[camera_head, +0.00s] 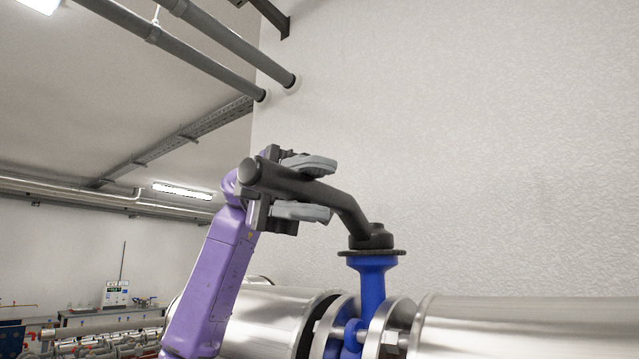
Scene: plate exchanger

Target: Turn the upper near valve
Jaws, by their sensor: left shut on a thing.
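The valve has a dark grey lever handle (345,205) on top of a blue stem (371,283). The lever runs from the stem up and to the left, and its round end points towards me. My left gripper (305,190), on a purple arm from the lower left, is shut on the lever near its outer end. One grey finger shows above the lever and the other below it. My right gripper is not in view.
Shiny metal pipes (515,325) with flanges run on both sides of the valve. A white wall (480,130) stands behind. Grey pipes (215,45) cross the upper left. Other equipment (115,300) stands far off at the lower left. The space above the lever is clear.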

